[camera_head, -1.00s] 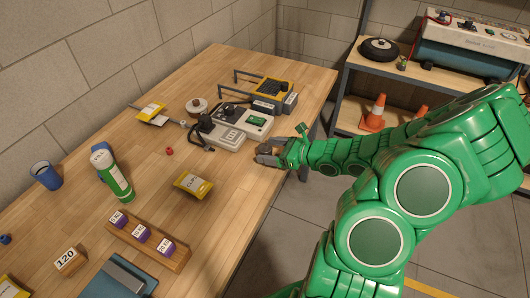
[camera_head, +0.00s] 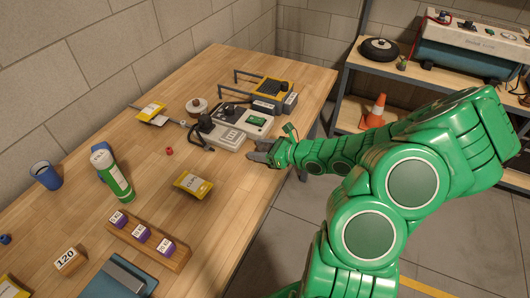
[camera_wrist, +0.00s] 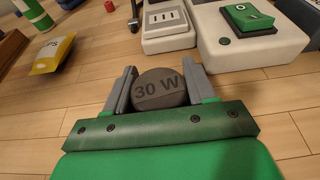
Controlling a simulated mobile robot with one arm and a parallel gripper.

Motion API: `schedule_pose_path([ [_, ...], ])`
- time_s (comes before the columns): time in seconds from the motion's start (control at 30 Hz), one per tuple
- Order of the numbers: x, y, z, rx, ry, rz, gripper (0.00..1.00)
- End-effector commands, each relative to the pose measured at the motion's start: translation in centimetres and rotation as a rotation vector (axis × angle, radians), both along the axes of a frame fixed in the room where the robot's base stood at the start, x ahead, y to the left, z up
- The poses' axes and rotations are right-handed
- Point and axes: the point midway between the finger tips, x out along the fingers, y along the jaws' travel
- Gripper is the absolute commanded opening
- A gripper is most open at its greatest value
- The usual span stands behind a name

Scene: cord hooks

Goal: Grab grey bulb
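The grey bulb is a dark, rounded body marked "30 W" (camera_wrist: 160,88), seen in the wrist view between my gripper's two fingers. My gripper (camera_wrist: 160,72) has its fingers apart, one on each side of the bulb. Only a narrow gap, if any, shows there, and I cannot make out firm contact. In the head view my gripper (camera_head: 258,151) is low over the table's right edge, just in front of the grey devices. The bulb is too small there to tell from the grey fingers.
Grey devices (camera_head: 225,134) and a yellow-topped one (camera_head: 270,92) stand beyond my gripper. A yellow packet (camera_head: 193,184), a green-and-white bottle (camera_head: 114,176) and a wooden rack of purple blocks (camera_head: 148,241) lie to the left. The wooden table (camera_head: 235,200) is clear nearer by.

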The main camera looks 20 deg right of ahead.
Motion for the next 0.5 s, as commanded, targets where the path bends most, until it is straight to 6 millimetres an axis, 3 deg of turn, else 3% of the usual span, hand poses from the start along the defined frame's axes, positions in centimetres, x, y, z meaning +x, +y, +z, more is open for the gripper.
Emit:
schedule_pose_path([
  [0.03, 0.0, 0.0, 0.0, 0.0, 0.0, 0.0, 0.4],
  [0.17, 0.0, 0.0, 0.0, 0.0, 0.0, 0.0, 0.22],
  [0.5, 0.02, -0.02, 0.36, -0.001, -0.001, 0.001, 0.22],
])
